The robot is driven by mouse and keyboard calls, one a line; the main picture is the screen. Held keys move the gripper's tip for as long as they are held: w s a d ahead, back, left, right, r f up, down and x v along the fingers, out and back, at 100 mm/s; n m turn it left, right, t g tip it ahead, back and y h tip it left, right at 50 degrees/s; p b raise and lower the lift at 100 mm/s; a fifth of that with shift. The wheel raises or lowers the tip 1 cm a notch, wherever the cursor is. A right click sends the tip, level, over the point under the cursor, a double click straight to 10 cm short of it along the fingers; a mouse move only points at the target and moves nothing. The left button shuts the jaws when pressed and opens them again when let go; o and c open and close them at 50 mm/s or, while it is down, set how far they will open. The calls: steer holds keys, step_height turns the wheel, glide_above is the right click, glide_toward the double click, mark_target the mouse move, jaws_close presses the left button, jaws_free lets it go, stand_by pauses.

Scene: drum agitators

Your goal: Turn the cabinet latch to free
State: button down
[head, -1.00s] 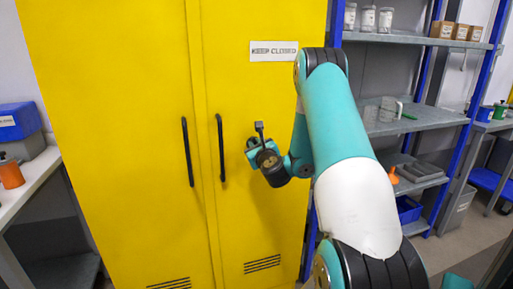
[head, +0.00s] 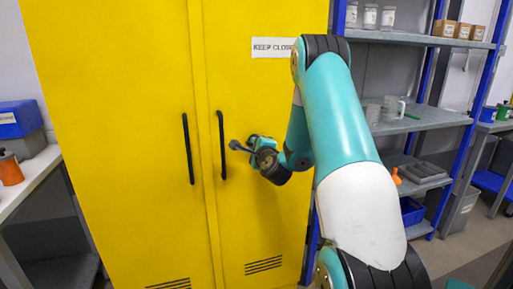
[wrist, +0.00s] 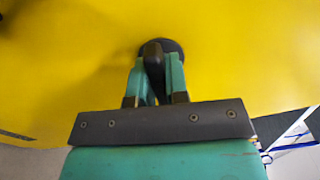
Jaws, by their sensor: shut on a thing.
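The tall yellow cabinet (head: 120,130) fills the middle of the head view, with two doors and two black vertical bar handles. The latch (wrist: 153,52) is a dark handle on a round dark base on the yellow face, seen in the wrist view. My gripper (wrist: 157,75) has its two green fingers on either side of that handle, shut on it. In the head view my gripper (head: 262,153) is at the right door, right of its bar handle (head: 221,146). There the latch is hidden behind the gripper.
A sign (head: 272,47) is on the right door, partly covered by my arm. A shelf rack (head: 425,120) with jars and boxes stands close on the right. A bench (head: 30,180) with an orange bottle (head: 10,168) is at the left.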

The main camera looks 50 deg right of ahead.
steer(key=shift+a+f+n+b, duration=0.1)
steer(key=shift+n+b, duration=0.35)
steer(key=shift+n, duration=1.05)
steer(key=c, duration=1.1)
jaws_free()
